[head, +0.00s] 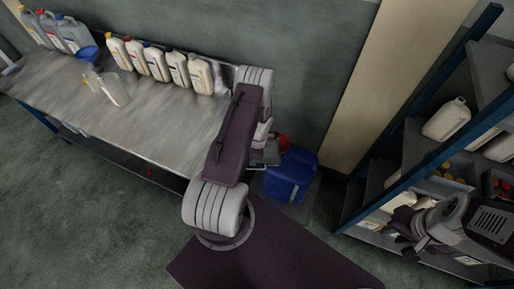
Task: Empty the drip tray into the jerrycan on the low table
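A blue jerrycan (291,180) stands upright on a low dark grey table (318,192) beside the right end of the workbench. A red round thing (284,145), perhaps a funnel, shows at the top of the jerrycan and is partly hidden. My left gripper (266,156) is beside the jerrycan's upper left side, mostly hidden by my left arm; its fingers are not clear. I cannot make out the drip tray for certain. My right gripper (408,236) is at the lower right in front of the shelf, away from the jerrycan; its opening is unclear.
A metal workbench (150,130) holds several white bottles (155,62), larger grey-blue jugs (75,35), a blue funnel (87,53) and a clear bottle (115,92). A blue-framed shelf (420,145) with bottles stands at right. The floor (70,210) at left is clear.

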